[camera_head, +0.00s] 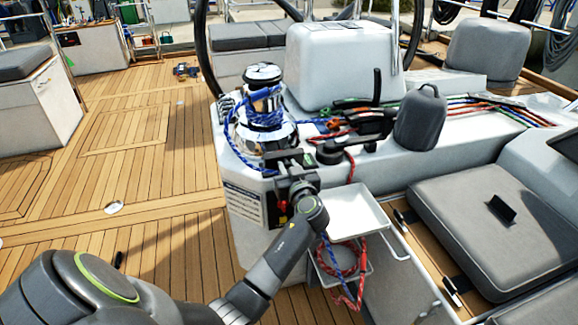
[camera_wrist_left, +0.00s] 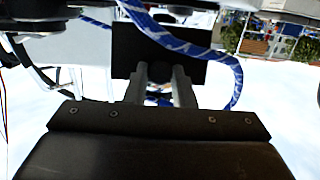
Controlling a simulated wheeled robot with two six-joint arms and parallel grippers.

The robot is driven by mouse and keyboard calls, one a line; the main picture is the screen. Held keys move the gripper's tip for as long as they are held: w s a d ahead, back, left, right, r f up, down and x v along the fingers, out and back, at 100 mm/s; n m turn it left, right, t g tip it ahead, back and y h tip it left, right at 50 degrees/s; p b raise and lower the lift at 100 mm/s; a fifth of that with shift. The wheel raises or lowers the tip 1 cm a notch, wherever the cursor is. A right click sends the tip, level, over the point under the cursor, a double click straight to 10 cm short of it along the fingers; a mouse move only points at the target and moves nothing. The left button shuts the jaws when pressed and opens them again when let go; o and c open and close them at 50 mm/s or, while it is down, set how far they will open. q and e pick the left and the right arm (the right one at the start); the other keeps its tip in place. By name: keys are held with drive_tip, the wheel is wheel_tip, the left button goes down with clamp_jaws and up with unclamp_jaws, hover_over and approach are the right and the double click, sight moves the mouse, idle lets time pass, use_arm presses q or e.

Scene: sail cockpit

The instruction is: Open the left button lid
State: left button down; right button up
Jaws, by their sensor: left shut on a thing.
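My left gripper (camera_head: 288,163) is beside the front edge of the white console, just below the chrome winch. In the left wrist view its two fingers (camera_wrist_left: 162,78) stand close together with a narrow gap. They meet a flat black plate (camera_wrist_left: 126,62), which seems to be the left button lid, and are shut on it. In the head view the gripper hides most of that spot, so the lid's hinge and button cannot be made out. My right gripper is not in view.
A winch (camera_head: 263,105) wrapped in blue rope stands right behind the gripper. The blue rope (camera_wrist_left: 190,47) passes close to the fingers. A white tray (camera_head: 355,212) and red rope (camera_head: 352,262) are at the right. A grey bag (camera_head: 421,120) stands on the console.

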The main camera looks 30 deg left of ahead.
use_arm(q)
drive_tip(key=shift+w+a+r+g+h+p, duration=0.2)
drive_tip(key=shift+r+g+h+p, duration=0.1)
drive_tip(key=shift+r+p, duration=0.45)
drive_tip(key=shift+a+f+h+p, duration=0.1)
drive_tip(key=shift+f+h+p, duration=0.25)
drive_tip(key=shift+h+p, duration=0.05)
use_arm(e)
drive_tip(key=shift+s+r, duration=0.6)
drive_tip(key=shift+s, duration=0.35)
use_arm(q)
drive_tip(key=c, duration=1.2)
unclamp_jaws()
